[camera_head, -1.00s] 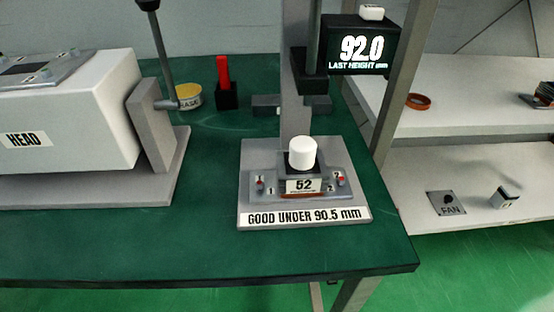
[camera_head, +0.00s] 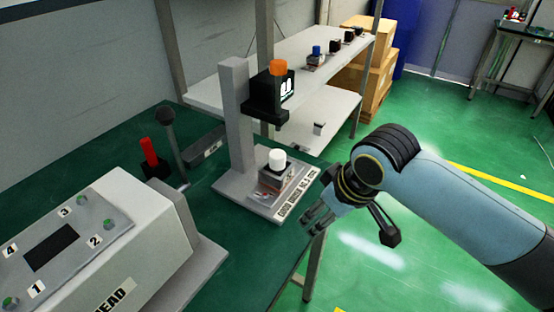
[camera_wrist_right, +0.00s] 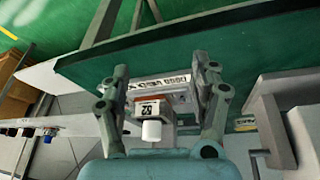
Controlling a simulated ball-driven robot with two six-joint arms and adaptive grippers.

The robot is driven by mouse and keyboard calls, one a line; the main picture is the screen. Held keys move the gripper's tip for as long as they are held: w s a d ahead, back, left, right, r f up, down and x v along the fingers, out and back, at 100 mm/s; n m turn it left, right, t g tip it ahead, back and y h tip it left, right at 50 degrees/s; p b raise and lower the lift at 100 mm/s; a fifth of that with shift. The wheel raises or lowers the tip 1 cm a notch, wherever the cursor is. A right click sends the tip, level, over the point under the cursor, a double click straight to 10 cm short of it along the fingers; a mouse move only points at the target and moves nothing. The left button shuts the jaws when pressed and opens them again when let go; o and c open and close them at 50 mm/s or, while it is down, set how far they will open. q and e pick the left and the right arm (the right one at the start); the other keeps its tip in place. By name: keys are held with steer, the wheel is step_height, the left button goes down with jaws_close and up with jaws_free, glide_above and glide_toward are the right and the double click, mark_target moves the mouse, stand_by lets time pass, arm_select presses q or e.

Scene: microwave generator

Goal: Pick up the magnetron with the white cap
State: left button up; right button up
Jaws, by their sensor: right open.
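The magnetron with the white cap (camera_head: 277,159) stands upright on the grey base of the height gauge (camera_head: 234,190) on the green bench. In the right wrist view its white cap (camera_wrist_right: 151,131) and the "52" label show between my fingers in the picture. My right gripper (camera_head: 318,208) is open and empty, at the front right of the gauge base and apart from the magnetron. In the right wrist view the fingers of my right gripper (camera_wrist_right: 162,72) are spread wide. My left gripper is not in view.
The gauge's dark display head (camera_head: 270,98), with an orange-topped part on it, overhangs the magnetron. A grey-white machine (camera_head: 120,260) marked HEAD stands at the left. A red-handled tool (camera_head: 149,152) stands behind it. A white shelf (camera_head: 225,88) with several capped parts lies beyond.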

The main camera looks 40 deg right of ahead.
steer(key=n+t+y+p, duration=0.1)
steer(key=t+p, duration=0.1)
glide_toward(277, 152)
steer(key=x, duration=0.8)
steer(key=shift+s+a+f+p, duration=0.1)
steer(key=shift+f+p, duration=0.15)
steer(key=shift+p, duration=0.05)
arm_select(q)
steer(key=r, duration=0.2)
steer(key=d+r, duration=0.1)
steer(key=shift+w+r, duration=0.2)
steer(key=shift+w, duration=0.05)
arm_select(e)
steer(key=shift+c, duration=0.4)
jaws_close()
steer(key=shift+r, duration=0.15)
